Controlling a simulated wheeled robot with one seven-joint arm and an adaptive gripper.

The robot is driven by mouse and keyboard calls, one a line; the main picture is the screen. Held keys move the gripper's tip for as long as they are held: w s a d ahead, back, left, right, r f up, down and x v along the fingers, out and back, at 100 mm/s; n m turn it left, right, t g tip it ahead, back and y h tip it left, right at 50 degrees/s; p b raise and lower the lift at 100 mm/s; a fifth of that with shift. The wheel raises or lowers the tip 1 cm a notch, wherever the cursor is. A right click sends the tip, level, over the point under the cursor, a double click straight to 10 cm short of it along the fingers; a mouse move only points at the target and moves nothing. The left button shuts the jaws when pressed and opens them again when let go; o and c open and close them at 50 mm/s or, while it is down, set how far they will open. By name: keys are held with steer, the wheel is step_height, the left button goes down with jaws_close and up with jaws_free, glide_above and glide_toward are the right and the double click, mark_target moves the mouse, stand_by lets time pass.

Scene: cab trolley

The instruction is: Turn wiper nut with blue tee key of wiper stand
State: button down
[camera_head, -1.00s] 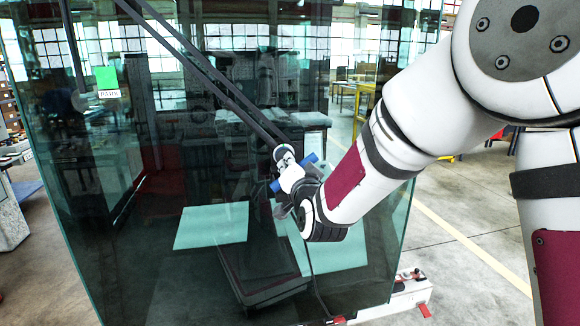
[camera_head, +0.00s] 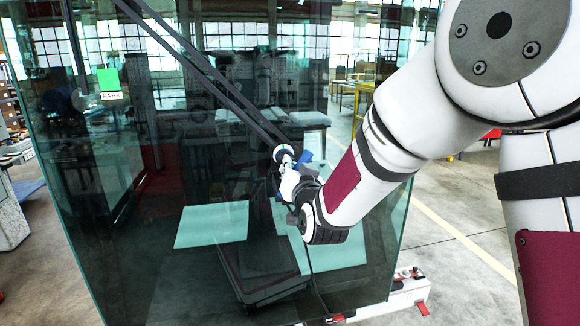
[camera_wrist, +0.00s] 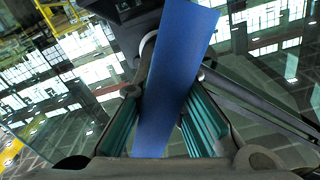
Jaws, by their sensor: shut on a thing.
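The blue tee key (camera_wrist: 178,70) fills the middle of the wrist view, its bar lying between the two fingers of my gripper (camera_wrist: 158,125). In the head view my gripper (camera_head: 292,184) is at the lower end of the wiper arm, and a bit of the blue key (camera_head: 305,158) shows beside it. My gripper is shut on the key. A pale round part (camera_wrist: 148,45) shows behind the key in the wrist view. The wiper arm (camera_head: 205,72) runs down across the glass to this spot. The wiper nut is hidden behind the key and gripper.
The large tinted glass pane (camera_head: 100,240) stands in front of me. A green-and-white PARK label (camera_head: 108,82) is at its upper left. A white base with red parts (camera_head: 405,290) is on the floor at the lower right. Open floor lies right of the glass.

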steer(key=p+v, duration=0.3)
steer(key=v, duration=0.3)
steer(key=shift+s, duration=0.35)
stand_by(0.4)
steer(key=shift+r, duration=0.1)
